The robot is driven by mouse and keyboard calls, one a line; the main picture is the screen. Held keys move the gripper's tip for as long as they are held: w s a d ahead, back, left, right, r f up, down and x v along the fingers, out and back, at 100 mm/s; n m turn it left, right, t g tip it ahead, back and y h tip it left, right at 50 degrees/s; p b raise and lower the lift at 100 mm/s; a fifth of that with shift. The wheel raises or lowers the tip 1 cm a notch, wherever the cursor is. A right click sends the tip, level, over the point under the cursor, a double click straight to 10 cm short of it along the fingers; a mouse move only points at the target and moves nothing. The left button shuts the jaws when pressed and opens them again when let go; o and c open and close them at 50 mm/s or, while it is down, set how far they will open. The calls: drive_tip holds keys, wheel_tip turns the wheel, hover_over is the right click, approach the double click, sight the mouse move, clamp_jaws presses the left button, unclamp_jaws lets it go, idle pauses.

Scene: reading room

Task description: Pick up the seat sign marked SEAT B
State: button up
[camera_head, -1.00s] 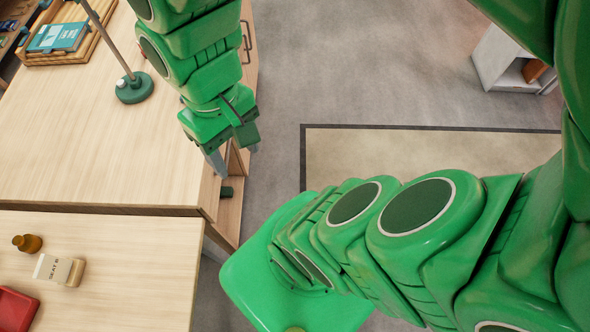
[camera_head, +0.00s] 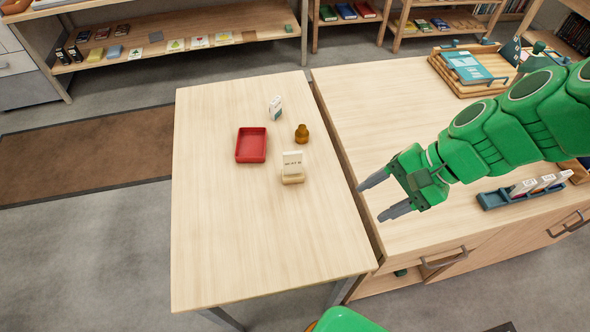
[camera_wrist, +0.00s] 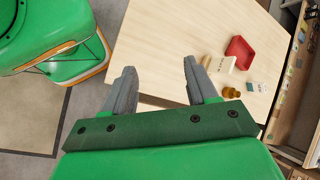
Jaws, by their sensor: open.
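The seat sign (camera_head: 292,163), a white plate upright in a tan wooden base, stands on the light wood table. Its lettering is small now, but it read SEAT B in the earlier head view. It also shows in the wrist view (camera_wrist: 229,63). My gripper (camera_head: 371,202) is open and empty, to the right of the sign and apart from it, near the table's right edge. Its spread fingers show in the wrist view (camera_wrist: 159,68), with the sign beyond and to their right.
An amber bottle-like object (camera_head: 301,135) stands just behind the sign. A red tray (camera_head: 251,146) lies to its left, and a small white-and-green upright item (camera_head: 276,108) stands farther back. A counter (camera_head: 400,110) with a teal rack (camera_head: 493,199) adjoins. The table's front is clear.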

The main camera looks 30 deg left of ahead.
drive_tip(key=w+a+f+m+g+y, duration=0.1)
drive_tip(key=w+a+f+m+y, duration=0.15)
drive_tip(key=a, duration=0.45)
drive_tip(key=w+a+f+m+y, duration=0.2)
drive_tip(key=w+a+m, duration=0.2)
drive_tip(key=a, duration=0.3)
drive_tip(key=m+y, duration=0.2)
drive_tip(key=m, duration=0.3)
approach(286, 155)
drive_tip(key=a, duration=0.2)
drive_tip(key=shift+s+a+f+m+t, duration=0.1)
drive_tip(key=shift+a+f+m+t, duration=0.1)
drive_tip(key=shift+f, duration=0.3)
drive_tip(key=shift+s+a+f+m+t, duration=0.1)
drive_tip(key=shift+f+m+t, duration=0.1)
drive_tip(key=shift+f, duration=0.3)
drive_tip(key=shift+x, duration=3.8)
drive_tip(key=shift+w, duration=0.1)
clamp_jaws()
